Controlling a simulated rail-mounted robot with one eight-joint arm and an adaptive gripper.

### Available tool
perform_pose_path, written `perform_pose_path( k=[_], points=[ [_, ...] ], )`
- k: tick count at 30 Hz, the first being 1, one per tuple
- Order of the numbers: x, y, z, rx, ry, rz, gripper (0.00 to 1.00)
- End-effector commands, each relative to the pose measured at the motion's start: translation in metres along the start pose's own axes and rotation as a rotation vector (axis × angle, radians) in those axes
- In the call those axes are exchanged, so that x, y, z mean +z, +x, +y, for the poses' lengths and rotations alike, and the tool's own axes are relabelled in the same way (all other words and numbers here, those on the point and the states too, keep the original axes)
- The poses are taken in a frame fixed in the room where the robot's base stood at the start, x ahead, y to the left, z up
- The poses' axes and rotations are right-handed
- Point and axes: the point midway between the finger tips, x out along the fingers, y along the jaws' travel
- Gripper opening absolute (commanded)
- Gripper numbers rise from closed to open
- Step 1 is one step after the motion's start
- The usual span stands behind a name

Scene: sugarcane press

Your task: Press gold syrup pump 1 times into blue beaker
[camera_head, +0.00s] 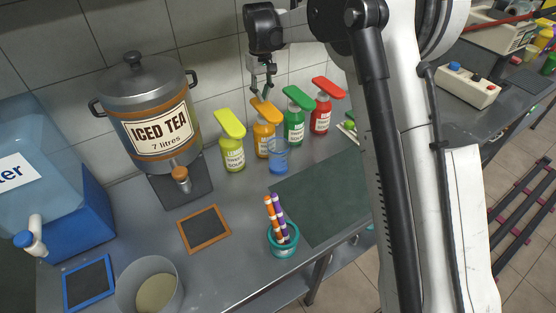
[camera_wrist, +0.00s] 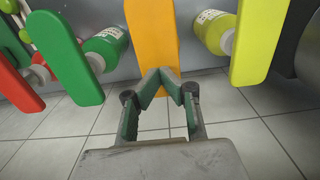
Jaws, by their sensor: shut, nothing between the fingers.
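The gold syrup pump bottle (camera_head: 262,141) stands in the row against the wall, between the yellow-green and green bottles. Its flat orange-gold pump top (camera_head: 265,110) also fills the upper middle of the wrist view (camera_wrist: 151,35). The blue beaker (camera_head: 278,163), clear with a blue lower part, stands on the counter just in front of the gold bottle. My gripper (camera_head: 264,95) is above the gold pump top, pointing down, with its fingertips (camera_wrist: 158,76) closed together and empty. The fingertips look very close to the pump top; I cannot tell whether they touch it.
Yellow-green (camera_head: 232,152), green (camera_head: 294,126) and red (camera_head: 320,120) pump bottles flank the gold one closely. An iced tea dispenser (camera_head: 150,110) stands left. A teal cup with markers (camera_head: 283,243) and a dark green mat (camera_head: 325,200) lie in front. The tiled wall is right behind.

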Motion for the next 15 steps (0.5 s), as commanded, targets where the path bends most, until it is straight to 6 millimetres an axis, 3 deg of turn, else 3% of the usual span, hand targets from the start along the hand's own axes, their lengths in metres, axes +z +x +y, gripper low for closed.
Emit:
perform_pose_path(
  k=[15],
  points=[
    [0.000, 0.016, 0.000, 0.000, 0.000, 0.000, 0.00]
  ],
)
